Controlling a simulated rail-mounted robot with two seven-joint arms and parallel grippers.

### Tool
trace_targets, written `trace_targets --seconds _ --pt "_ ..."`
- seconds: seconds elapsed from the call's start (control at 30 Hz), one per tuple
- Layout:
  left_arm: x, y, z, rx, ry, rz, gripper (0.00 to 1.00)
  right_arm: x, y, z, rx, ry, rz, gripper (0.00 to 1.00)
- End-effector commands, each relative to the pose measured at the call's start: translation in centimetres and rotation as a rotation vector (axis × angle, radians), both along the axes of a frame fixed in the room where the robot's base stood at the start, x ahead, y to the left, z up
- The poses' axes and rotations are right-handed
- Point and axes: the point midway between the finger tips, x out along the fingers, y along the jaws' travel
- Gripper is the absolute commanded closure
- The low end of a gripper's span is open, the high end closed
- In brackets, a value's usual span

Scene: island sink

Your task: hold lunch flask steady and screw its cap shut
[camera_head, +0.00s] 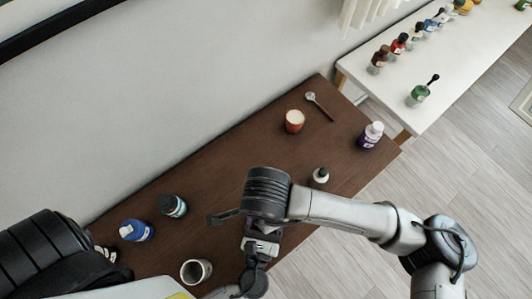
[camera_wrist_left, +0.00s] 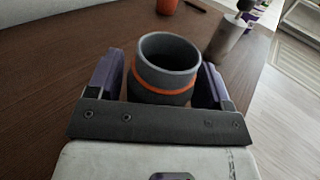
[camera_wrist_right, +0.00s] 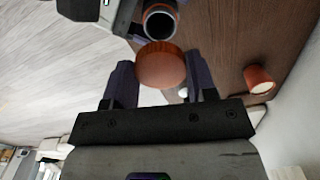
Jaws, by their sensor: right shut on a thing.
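The lunch flask (camera_wrist_left: 162,82) is dark grey with an orange band. It stands upright and open-topped between the two fingers of my left gripper (camera_wrist_left: 163,75), with narrow gaps seeming to show at its sides. My right gripper (camera_wrist_right: 160,72) is shut on a round copper-brown cap (camera_wrist_right: 160,64). In the right wrist view the flask's dark mouth (camera_wrist_right: 160,22) shows just beyond the cap; the two look apart, but the height between them is unclear.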

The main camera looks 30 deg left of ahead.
Motion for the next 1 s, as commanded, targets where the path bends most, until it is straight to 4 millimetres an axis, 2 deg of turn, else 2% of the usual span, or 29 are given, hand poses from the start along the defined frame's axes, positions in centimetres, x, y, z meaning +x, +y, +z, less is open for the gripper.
trace_targets --seconds 0.07,0.57,0.67,1.0 --pt "0.0 0.0 0.0 0.000 0.000 0.000 0.35 0.0 0.0 0.0 0.000 0.000 0.000 0.70" --pt "0.0 0.0 0.0 0.000 0.000 0.000 0.82 0.0 0.0 0.0 0.000 0.000 0.000 0.70" --pt "0.0 0.0 0.0 0.000 0.000 0.000 0.83 0.0 0.0 -0.2 0.000 0.000 0.000 0.70" --pt "0.0 0.0 0.0 0.000 0.000 0.000 0.83 -0.1 0.1 -4.3 0.000 -0.001 -0.002 0.70"
